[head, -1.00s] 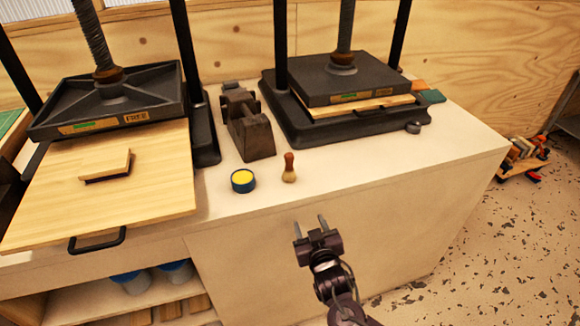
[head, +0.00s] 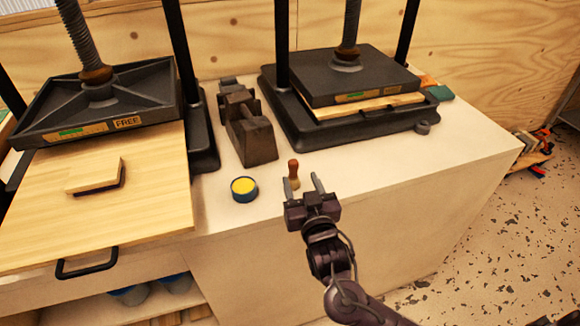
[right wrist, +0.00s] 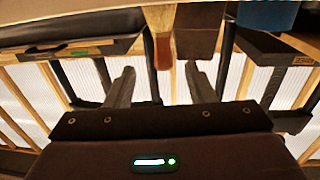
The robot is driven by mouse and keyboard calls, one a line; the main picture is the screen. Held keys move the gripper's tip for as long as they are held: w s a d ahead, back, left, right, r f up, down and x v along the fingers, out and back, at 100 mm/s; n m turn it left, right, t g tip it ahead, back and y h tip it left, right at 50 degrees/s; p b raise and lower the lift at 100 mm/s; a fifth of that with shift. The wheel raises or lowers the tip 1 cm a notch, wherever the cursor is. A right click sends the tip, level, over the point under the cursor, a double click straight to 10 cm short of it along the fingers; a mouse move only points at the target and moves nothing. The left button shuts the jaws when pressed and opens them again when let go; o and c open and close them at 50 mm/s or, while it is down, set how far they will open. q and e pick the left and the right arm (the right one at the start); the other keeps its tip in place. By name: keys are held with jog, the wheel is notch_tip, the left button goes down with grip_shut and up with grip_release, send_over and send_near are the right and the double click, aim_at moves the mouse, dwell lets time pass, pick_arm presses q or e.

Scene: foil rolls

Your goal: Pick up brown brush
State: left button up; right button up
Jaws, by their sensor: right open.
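The brown brush (head: 293,170) stands upright on the white bench top near its front edge, with its brown handle up. My right gripper (head: 303,181) is open and empty at the bench's front edge, just in front of the brush, whose lower part is partly hidden by the fingers. In the right wrist view the brush (right wrist: 162,48) appears upside down, beyond and roughly midway between the open fingertips of the right gripper (right wrist: 160,75). My left gripper is not in view.
A blue tin with yellow contents (head: 244,189) stands left of the brush. A dark heavy block-like tool (head: 250,138) lies behind it. Two black screw presses stand left (head: 100,107) and right (head: 345,80). The bench top (head: 440,160) to the right is clear.

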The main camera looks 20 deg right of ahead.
aim_at(291, 160)
jog(key=w, duration=0.2)
jog(key=shift+w+r, duration=0.25)
jog(key=shift+w, duration=0.15)
jog(key=shift+w+r+p, duration=0.15)
jog(key=shift+w+p, duration=0.15)
jog(key=shift+p, duration=0.05)
jog(key=w+p, duration=0.1)
jog(key=w, duration=0.3)
jog(key=shift+w, duration=0.4)
jog(key=shift+c, duration=0.7)
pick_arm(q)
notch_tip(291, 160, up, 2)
pick_arm(e)
jog(key=c, duration=0.9)
